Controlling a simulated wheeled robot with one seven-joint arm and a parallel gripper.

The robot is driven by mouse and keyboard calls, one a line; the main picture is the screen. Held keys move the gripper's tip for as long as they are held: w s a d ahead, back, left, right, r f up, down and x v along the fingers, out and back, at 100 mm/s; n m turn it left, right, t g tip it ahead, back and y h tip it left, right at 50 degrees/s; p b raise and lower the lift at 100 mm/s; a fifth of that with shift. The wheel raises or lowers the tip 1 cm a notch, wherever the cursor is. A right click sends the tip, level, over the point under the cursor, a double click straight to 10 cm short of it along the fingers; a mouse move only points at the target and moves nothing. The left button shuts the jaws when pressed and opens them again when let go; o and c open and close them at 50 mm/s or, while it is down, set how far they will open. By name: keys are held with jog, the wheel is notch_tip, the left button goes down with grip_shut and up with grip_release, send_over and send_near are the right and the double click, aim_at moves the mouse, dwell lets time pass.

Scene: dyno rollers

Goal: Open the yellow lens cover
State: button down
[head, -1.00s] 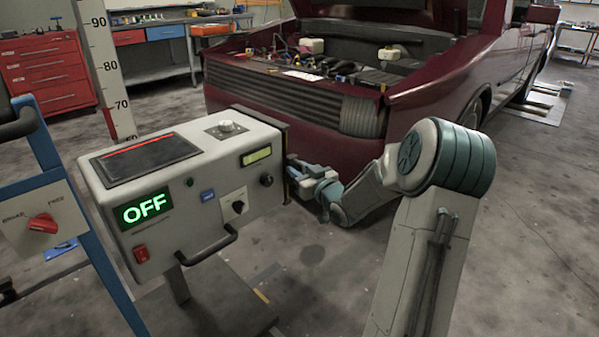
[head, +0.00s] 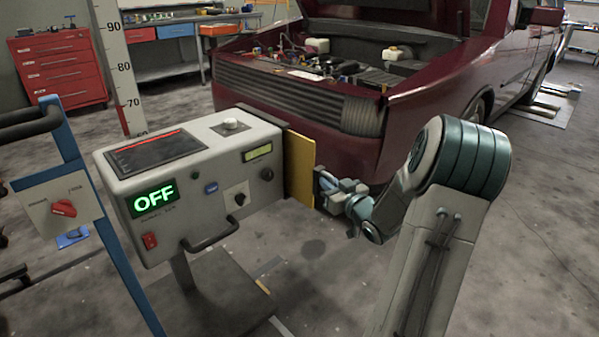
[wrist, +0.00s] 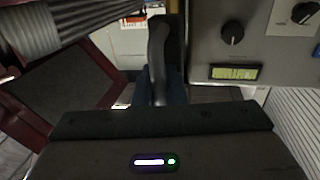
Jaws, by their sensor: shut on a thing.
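The yellow lens cover (head: 300,168) stands out from the right end of the grey tester box (head: 205,215), next to the dark front frame of the box. It shows as an upright yellow panel, swung partly away from the box. My gripper (head: 324,186) is at the right, outer edge of the cover and shut on it. The fingertips are small and partly hidden in the head view. In the wrist view the box face (wrist: 275,52) is at upper right, and the cover cannot be made out clearly.
The box shows a green OFF display (head: 155,200) and a front handle (head: 210,240). A blue post with a red switch (head: 63,208) stands at left. The dark red car (head: 375,130) with its hood up is close behind my gripper. Floor at right is open.

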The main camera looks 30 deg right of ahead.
jog(key=s+d+p, duration=0.1)
jog(key=s+d, duration=0.1)
jog(key=s, duration=0.7)
jog(key=shift+d, duration=0.2)
jog(key=c, duration=1.5)
grip_release()
jog(key=s+p, duration=0.1)
jog(key=s, duration=0.8)
jog(key=s+d+p, duration=0.1)
jog(key=s, duration=0.3)
jog(key=shift+s+p, duration=0.35)
jog(key=shift+s, duration=0.05)
jog(key=shift+w+r, duration=0.1)
